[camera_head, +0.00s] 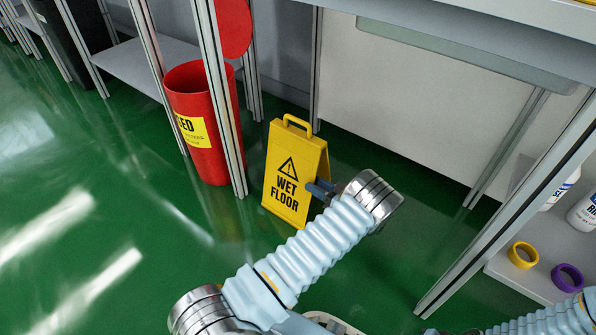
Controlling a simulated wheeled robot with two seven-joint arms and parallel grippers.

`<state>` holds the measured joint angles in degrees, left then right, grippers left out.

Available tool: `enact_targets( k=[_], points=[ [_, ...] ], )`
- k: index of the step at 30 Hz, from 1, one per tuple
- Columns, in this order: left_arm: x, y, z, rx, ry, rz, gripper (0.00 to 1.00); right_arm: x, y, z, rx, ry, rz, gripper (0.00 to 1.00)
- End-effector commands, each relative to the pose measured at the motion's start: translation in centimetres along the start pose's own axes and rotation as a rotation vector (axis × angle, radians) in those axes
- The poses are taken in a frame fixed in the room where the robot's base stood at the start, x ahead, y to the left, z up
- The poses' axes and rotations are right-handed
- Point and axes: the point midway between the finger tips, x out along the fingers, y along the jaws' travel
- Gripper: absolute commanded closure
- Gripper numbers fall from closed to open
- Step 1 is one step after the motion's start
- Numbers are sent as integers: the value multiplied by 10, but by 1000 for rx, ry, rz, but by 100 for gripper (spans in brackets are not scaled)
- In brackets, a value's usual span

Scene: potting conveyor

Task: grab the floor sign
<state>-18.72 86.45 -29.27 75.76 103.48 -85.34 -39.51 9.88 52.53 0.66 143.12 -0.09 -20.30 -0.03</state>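The yellow floor sign (284,196) stands upright as an A-frame on the green floor, left of the picture's middle. It has a handle on top, a warning triangle and the words WET FLOOR. My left arm reaches up from the bottom, and my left gripper (320,190) is at the sign's right edge. Its blue-grey fingers overlap that edge in the picture. I cannot tell whether they touch the sign or how far apart they are. My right arm enters at the lower right; blue-grey tips of my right gripper (432,331) show at the bottom edge, mostly cut off.
A red bin (196,110) with a yellow label stands behind a metal post (222,100) left of the sign. A bench with metal legs (540,195) is at the right. Its low shelf holds white bottles (584,210), a yellow tape roll (522,255) and a purple one (567,277). The left floor is clear.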

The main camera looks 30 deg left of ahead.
Motion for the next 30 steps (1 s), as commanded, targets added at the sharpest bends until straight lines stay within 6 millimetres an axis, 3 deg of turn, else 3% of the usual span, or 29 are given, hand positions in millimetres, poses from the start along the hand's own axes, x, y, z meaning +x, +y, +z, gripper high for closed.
enact_targets(
  k=[11, 19, 27, 30],
  points=[
    [50, 1, 5, -1, 1, -2, 62, 7, 2, 0, 0, 2, 0, 57],
    [54, 1, 5, -1, -1, 0, 62, 6, 2, 0, 0, 2, 0, 57],
    [54, 1, 5, -1, 0, 0, 100, 6, 2, 0, 0, 2, 0, 57],
    [54, 1, 5, -1, 0, 0, 100, 6, 2, 0, 0, 2, 0, 57]
  ],
)
